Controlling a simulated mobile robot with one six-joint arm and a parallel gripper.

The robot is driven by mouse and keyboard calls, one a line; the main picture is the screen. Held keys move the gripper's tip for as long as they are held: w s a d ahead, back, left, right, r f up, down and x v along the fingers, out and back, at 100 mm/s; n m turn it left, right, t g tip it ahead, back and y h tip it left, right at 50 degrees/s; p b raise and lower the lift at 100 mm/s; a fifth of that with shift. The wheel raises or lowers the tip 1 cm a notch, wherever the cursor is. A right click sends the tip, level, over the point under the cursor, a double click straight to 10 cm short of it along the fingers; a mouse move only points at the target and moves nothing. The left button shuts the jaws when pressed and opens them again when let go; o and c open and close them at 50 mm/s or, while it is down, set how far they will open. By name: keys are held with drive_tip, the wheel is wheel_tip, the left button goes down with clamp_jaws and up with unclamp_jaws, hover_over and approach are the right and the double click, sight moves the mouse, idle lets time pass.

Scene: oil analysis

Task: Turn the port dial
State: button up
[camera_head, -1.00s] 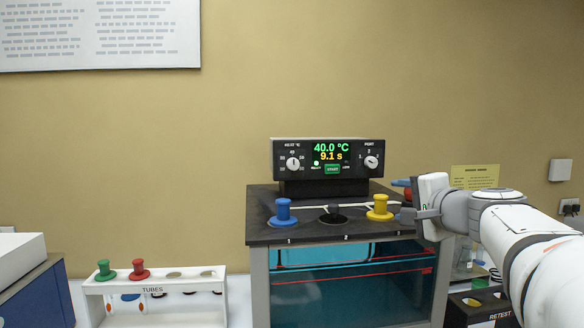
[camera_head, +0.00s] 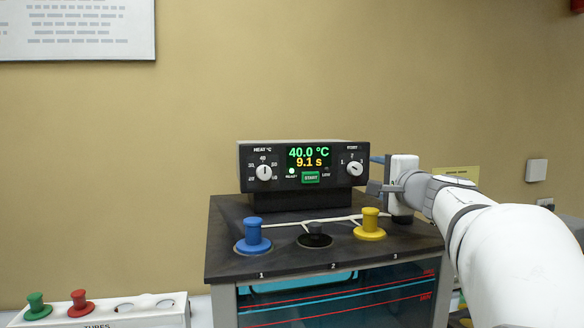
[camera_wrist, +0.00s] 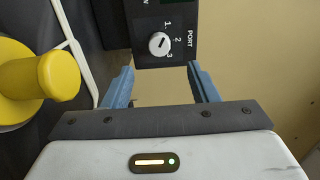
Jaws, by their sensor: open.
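The port dial (camera_head: 355,170) is a round white knob at the right end of the black control unit (camera_head: 245,165). In the wrist view the dial (camera_wrist: 158,44) shows sideways, ahead of and between my fingers. My gripper (camera_head: 376,172) is just right of the unit in the head view, with its fingers apart and nothing between them. In the wrist view my gripper (camera_wrist: 160,75) also shows open, with both blue fingers apart from the dial.
The display (camera_head: 308,158) reads 40.0 °C and 9.1 s, above a green START button (camera_head: 311,177). A heat dial (camera_head: 264,172) is at left. On the bath top (camera_head: 225,222) stand a blue plug (camera_head: 253,236) and a yellow plug (camera_head: 370,224), close below my gripper.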

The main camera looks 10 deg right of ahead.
sight(357, 170)
drive_tip(key=w+p, duration=0.2)
drive_tip(key=w, duration=0.7)
drive_tip(key=shift+w+a, duration=0.1)
drive_tip(key=shift+w, duration=0.15)
drive_tip(key=shift+c, duration=0.3)
drive_tip(key=c, duration=0.9)
